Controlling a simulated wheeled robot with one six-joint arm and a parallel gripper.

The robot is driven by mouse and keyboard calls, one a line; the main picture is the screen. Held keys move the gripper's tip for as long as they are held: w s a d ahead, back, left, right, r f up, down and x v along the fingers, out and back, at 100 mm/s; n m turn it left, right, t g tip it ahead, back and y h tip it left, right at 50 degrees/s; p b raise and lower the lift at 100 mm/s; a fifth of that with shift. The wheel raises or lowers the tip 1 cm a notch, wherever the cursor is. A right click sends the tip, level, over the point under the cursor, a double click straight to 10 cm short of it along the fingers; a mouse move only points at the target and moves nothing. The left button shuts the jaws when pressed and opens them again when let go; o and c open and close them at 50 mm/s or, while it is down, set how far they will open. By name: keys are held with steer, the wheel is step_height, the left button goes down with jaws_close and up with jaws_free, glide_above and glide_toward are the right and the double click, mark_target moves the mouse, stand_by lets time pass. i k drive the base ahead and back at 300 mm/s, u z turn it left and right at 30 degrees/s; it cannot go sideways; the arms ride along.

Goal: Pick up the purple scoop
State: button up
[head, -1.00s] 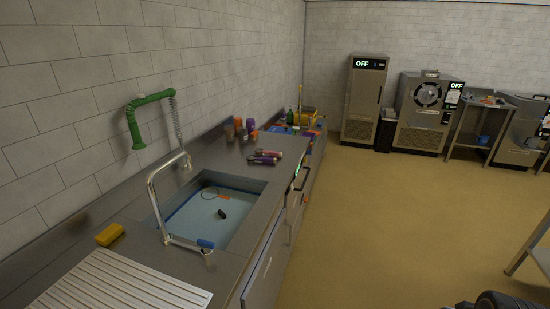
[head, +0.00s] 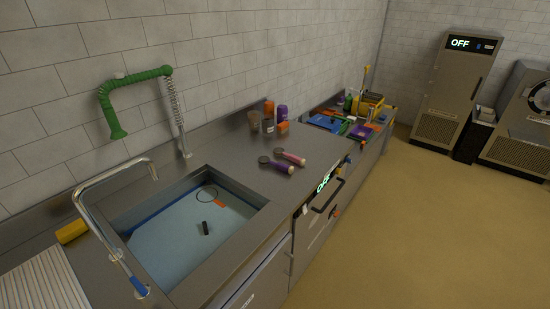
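In the head view, a scoop with a purple handle (head: 281,168) lies on the steel counter to the right of the sink, its round grey head toward the left. A second scoop with a pink handle (head: 293,158) lies just behind it, close alongside. Both appear clear to view on the bare counter top. My gripper is not in view.
The sink (head: 180,235) holds water with a dark object and an orange item in it. Several cups and jars (head: 268,118) stand against the wall behind the scoops. A green spray hose (head: 130,85) hangs over the sink. The floor (head: 430,220) at right is clear.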

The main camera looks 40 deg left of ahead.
mark_target(264, 160)
steer(key=u, duration=0.6)
steer(key=i, duration=0.9)
steer(key=u, duration=1.5)
steer(key=i, duration=0.4)
steer(key=u, duration=0.3)
